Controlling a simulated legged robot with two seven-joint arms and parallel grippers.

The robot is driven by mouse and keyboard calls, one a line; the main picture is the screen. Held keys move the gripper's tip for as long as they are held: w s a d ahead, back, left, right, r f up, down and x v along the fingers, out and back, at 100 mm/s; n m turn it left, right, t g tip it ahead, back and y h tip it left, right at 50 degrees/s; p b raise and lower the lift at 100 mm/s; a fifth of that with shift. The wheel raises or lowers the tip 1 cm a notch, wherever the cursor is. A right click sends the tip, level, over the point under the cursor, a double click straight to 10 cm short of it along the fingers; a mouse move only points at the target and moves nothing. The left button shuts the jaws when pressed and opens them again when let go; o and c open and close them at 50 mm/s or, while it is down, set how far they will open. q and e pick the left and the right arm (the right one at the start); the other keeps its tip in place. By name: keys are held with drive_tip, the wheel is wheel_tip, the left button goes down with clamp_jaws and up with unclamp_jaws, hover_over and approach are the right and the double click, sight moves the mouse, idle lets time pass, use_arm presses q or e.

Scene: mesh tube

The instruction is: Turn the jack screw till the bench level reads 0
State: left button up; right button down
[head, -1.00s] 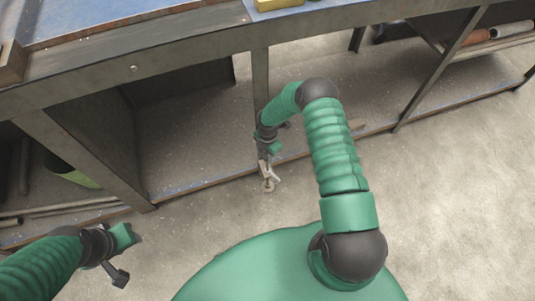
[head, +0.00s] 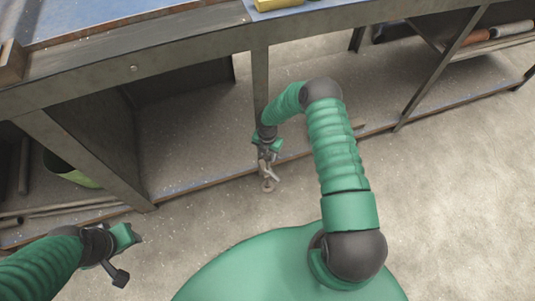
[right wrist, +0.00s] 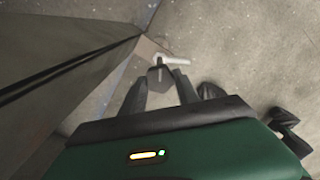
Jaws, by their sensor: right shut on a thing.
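The jack screw (head: 268,186) stands at the foot of the bench's middle leg, with a round foot on the floor and a pale bar-like handle. My right gripper (head: 265,165) reaches down to it and is shut on its upper part. In the right wrist view the jack screw (right wrist: 160,72) shows between the dark fingers, with the pale handle pointing right. A yellow block (head: 278,4), perhaps the bench level, is cut off at the top edge; no reading shows. My left gripper (head: 122,258) hangs low at the left, away from the bench; its jaw state is unclear.
The steel bench (head: 190,50) spans the view, with a low shelf (head: 200,140) behind its legs. A green bin (head: 70,172) and rods lie underneath at the left, rolls (head: 512,30) at the right. The concrete floor (head: 450,190) in front is clear.

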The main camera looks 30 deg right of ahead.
sight(268, 155)
drive_tip(key=shift+d, duration=0.1)
drive_tip(key=c, duration=0.9)
unclamp_jaws()
drive_tip(key=shift+f, duration=0.1)
wheel_tip(268, 155, up, 17)
drive_tip(key=p, duration=0.5)
drive_tip(key=shift+p, duration=0.4)
